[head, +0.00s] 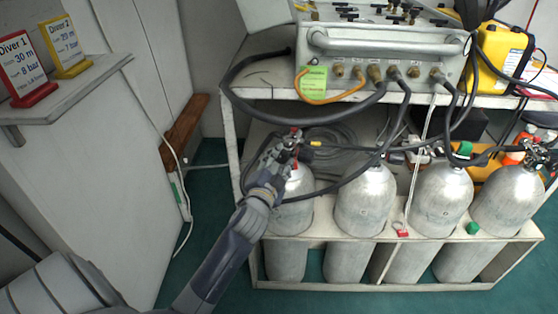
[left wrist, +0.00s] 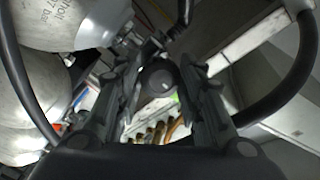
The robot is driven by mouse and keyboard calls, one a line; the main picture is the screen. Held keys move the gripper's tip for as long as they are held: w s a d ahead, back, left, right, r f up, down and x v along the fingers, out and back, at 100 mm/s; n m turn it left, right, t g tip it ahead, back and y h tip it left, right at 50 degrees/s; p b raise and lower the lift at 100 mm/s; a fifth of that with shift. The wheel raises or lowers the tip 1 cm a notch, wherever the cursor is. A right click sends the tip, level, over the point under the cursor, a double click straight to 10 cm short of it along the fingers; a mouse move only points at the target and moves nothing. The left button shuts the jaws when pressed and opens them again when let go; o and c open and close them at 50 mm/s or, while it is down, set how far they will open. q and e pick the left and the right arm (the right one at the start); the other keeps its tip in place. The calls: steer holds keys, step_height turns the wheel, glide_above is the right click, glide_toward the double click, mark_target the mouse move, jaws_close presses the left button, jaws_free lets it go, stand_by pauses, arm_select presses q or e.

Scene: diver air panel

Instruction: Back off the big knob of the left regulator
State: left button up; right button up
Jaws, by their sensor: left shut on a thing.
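My left gripper (head: 284,146) is at the top of the leftmost silver cylinder (head: 296,190), over its valve and regulator. It hides most of the left regulator there; a small red part shows just above the fingers. In the left wrist view a round dark knob (left wrist: 156,78) sits between the two fingers of the left gripper (left wrist: 160,85). The fingers are shut on it from both sides. How far the knob is turned cannot be seen. My right gripper is not seen clearly in any view.
Black hoses hang from the air panel (head: 380,42) and loop close around my left gripper. More silver cylinders (head: 365,195) stand to the right in the white rack (head: 395,287). A wooden block (head: 184,133) and a white cabinet are at left. Green floor lies between.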

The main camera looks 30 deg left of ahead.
arm_select(q)
steer(key=o, duration=1.1)
steer(key=shift+c, duration=0.2)
steer(key=v, duration=1.2)
